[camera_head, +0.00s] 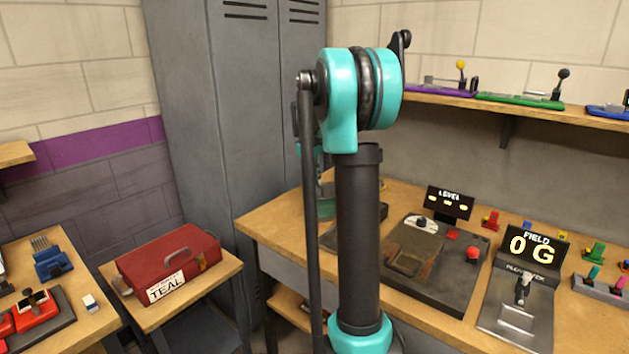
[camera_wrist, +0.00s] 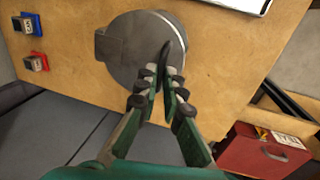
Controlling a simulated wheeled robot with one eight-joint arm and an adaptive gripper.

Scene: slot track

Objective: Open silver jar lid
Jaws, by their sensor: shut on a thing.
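The silver jar lid (camera_wrist: 130,62) is a round grey metal disc seen from above in the wrist view, with a flat tab on its left side. My gripper (camera_wrist: 168,70) has its two green-and-black fingers together at the lid's lower right part, shut on the lid. The fingertips cover some of the lid there, so the exact contact is hidden. The jar's body under the lid cannot be made out. In the head view, my arm hides the jar and most of my gripper.
The jar is on a wooden bench (camera_wrist: 215,75), with small blue (camera_wrist: 27,25) and red (camera_wrist: 36,62) items to its left. A red toolbox (camera_head: 172,262) stands on a lower table. Right along the bench are a control panel (camera_head: 455,285) and a field meter (camera_head: 532,247).

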